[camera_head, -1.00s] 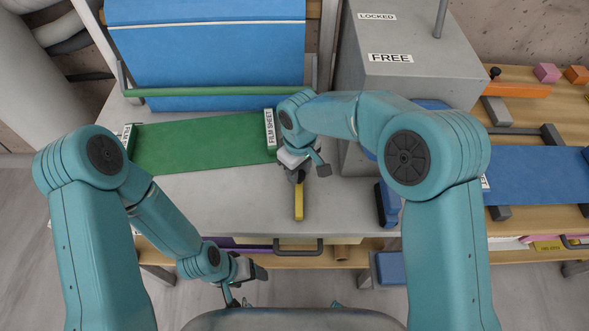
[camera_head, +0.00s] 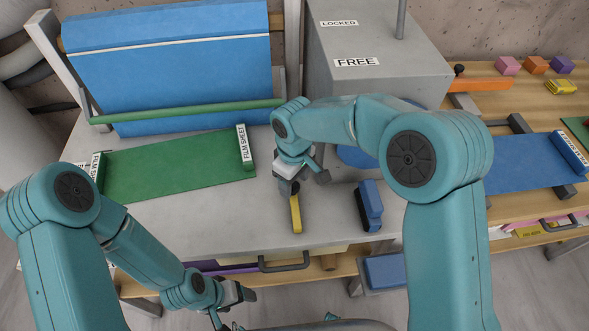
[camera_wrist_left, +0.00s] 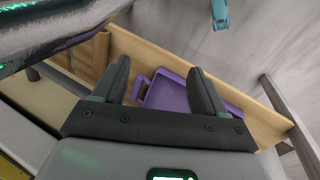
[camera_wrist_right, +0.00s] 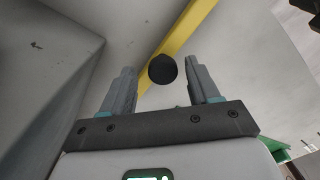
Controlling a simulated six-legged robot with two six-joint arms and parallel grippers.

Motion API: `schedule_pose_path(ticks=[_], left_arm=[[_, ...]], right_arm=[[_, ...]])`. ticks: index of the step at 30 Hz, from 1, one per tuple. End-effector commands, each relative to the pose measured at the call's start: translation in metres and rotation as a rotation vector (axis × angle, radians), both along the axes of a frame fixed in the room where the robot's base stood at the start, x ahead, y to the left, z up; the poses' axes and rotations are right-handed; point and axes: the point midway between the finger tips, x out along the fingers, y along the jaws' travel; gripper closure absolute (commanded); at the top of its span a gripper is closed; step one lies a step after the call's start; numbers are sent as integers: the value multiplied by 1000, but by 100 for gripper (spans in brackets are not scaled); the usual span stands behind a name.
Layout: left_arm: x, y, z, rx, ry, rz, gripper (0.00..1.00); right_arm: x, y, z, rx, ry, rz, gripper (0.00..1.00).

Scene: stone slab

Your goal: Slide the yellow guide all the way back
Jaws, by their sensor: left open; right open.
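The yellow guide (camera_head: 296,213) is a narrow yellow bar on the grey slab, right of the green sheet; its far part is hidden under my right gripper in the head view. In the right wrist view the yellow bar (camera_wrist_right: 182,35) runs diagonally, with a round black knob (camera_wrist_right: 162,69) at it. My right gripper (camera_wrist_right: 162,85) is open, with its fingers on either side of the knob near their tips; contact cannot be told. In the head view this gripper (camera_head: 302,184) points down over the bar. My left gripper (camera_head: 240,294) is open and empty by the slab's front edge.
A green film sheet (camera_head: 180,165) lies left, below a blue roll (camera_head: 180,60). A grey box (camera_head: 375,50) labelled LOCKED and FREE stands behind right, with a blue block (camera_head: 369,205) before it. A purple tray (camera_wrist_left: 168,95) shows below my left gripper.

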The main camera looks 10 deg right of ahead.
Motion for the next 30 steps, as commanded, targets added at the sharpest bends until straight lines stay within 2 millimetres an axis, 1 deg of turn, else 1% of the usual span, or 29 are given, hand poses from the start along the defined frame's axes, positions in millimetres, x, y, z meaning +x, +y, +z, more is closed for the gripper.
schedule_pose_path(ticks=[2,5,12,15,18,21,24,30], left_arm=[[0,0,-2,0,0,0,28],[0,0,-4,0,0,0,28],[0,0,-8,0,0,0,28],[0,0,-8,0,0,0,28],[0,0,-7,0,0,0,28],[0,0,-6,0,0,0,28],[0,0,-6,0,0,0,28],[0,0,-6,0,0,0,28]], right_arm=[[1,0,9,1,-4,-1,39],[1,0,29,4,-6,-1,39],[0,0,94,3,-7,0,39],[0,0,119,4,-8,-1,39],[0,0,138,3,-6,-1,39],[0,-1,152,2,-5,-1,39],[-1,-1,159,2,-4,0,39],[-1,-1,162,1,-2,-1,39]])
